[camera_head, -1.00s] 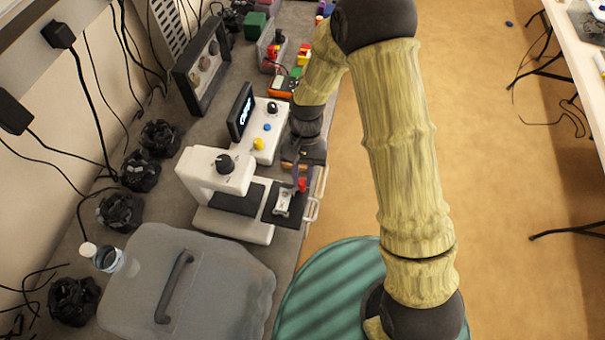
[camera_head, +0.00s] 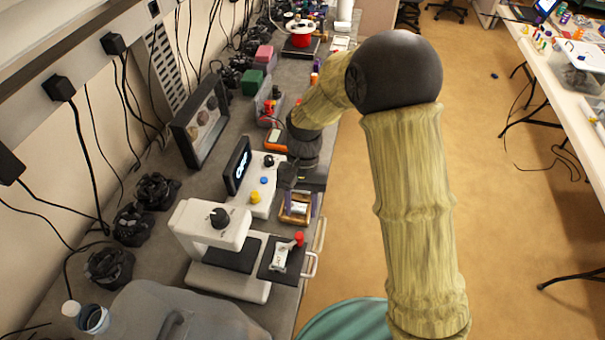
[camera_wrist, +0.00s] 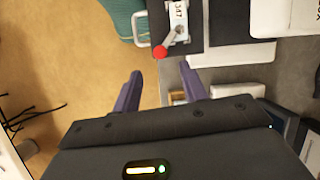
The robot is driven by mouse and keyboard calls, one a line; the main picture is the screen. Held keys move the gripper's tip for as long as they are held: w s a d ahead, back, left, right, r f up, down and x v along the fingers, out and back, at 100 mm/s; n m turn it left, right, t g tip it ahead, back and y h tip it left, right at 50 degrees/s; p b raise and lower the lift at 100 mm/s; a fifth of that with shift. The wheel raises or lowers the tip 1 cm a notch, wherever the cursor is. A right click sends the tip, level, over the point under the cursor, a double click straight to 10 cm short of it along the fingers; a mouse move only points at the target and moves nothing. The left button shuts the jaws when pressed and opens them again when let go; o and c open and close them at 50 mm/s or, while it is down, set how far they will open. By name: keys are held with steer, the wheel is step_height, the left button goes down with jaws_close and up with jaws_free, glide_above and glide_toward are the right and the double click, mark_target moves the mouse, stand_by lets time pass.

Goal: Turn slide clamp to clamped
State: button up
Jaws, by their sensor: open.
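The slide clamp (camera_head: 281,258) is a small pale metal piece on the black stage plate of a white microscope-like device (camera_head: 215,240). Its lever ends in a red knob (camera_head: 299,239) that sticks out toward the back right corner of the plate. In the wrist view the clamp (camera_wrist: 179,18) is at the top, with the red knob (camera_wrist: 160,52) just beyond the fingertips, between their lines. My gripper (camera_wrist: 161,70) has its purple fingers apart and nothing between the tips. In the head view my gripper (camera_head: 302,203) is behind the knob, apart from it.
A small brown-framed item (camera_head: 293,214) lies under my gripper. A white console (camera_head: 253,185) with coloured knobs and a dark screen (camera_head: 238,166) stands beside my wrist. A grey lidded case (camera_head: 190,315) is in front.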

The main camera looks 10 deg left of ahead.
steer(key=b+v, duration=0.1)
steer(key=v, duration=0.8)
steer(key=shift+r+b, duration=0.4)
steer(key=shift+w, duration=0.1)
steer(key=s+d+f+t, duration=0.2)
steer(key=s+d, duration=0.1)
steer(key=d, duration=0.4)
steer(key=s+d+f+t+b, duration=0.1)
steer(key=s+d+t, duration=0.1)
steer(key=d, duration=0.5)
steer(key=s+d+f+t+b, duration=0.1)
steer(key=s+d+f+t, duration=0.1)
steer(key=d, duration=0.6)
steer(key=shift+s+f+t, duration=0.3)
steer(key=shift+s+t, duration=0.3)
steer(key=shift+s, duration=0.3)
